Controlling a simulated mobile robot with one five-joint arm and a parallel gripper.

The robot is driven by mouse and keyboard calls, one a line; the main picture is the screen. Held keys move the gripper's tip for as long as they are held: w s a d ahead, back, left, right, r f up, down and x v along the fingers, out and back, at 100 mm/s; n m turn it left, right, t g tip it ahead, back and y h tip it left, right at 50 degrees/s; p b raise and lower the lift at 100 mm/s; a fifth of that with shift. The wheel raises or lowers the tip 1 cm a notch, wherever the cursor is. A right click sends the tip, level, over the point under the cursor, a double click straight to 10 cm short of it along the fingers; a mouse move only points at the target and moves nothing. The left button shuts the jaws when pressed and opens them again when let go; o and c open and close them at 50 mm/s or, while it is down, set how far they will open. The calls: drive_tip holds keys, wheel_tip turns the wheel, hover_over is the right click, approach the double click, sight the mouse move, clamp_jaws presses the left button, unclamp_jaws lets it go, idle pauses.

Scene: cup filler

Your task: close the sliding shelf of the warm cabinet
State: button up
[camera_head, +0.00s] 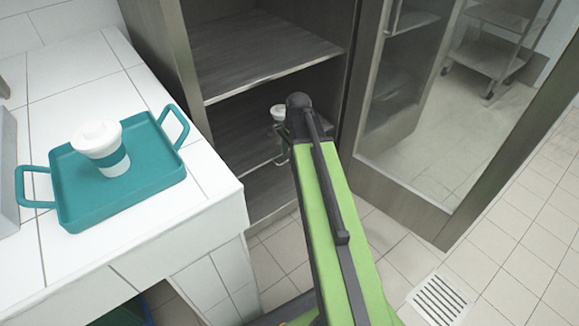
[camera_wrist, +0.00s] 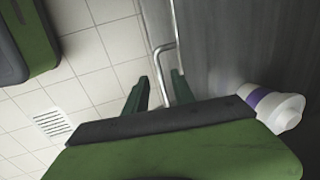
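The warm cabinet (camera_head: 170,60) stands open behind the counter. Its lower shelf (camera_head: 235,135) is dark with a woodgrain look and carries a white-lidded cup (camera_head: 278,112), partly hidden by my arm. In the wrist view the dark shelf surface (camera_wrist: 225,40) fills the upper right, and a cup with a purple band (camera_wrist: 272,106) shows at the right. A bent metal handle (camera_wrist: 157,75) runs along the shelf's edge. My gripper (camera_wrist: 160,92) is open, its two fingers apart on either side of the handle. I cannot tell whether they touch it.
A glass door (camera_head: 400,130) of the cabinet is swung open to the right. An upper shelf (camera_head: 250,50) is empty where visible. On the left, a white tiled counter (camera_head: 190,215) holds a teal tray (camera_head: 75,200) with a teal-banded white cup (camera_head: 103,150). Tiled floor lies at right.

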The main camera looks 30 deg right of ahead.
drive_tip(key=shift+w+f, duration=0.15)
drive_tip(key=shift+f, duration=0.45)
clamp_jaws()
idle(1.0)
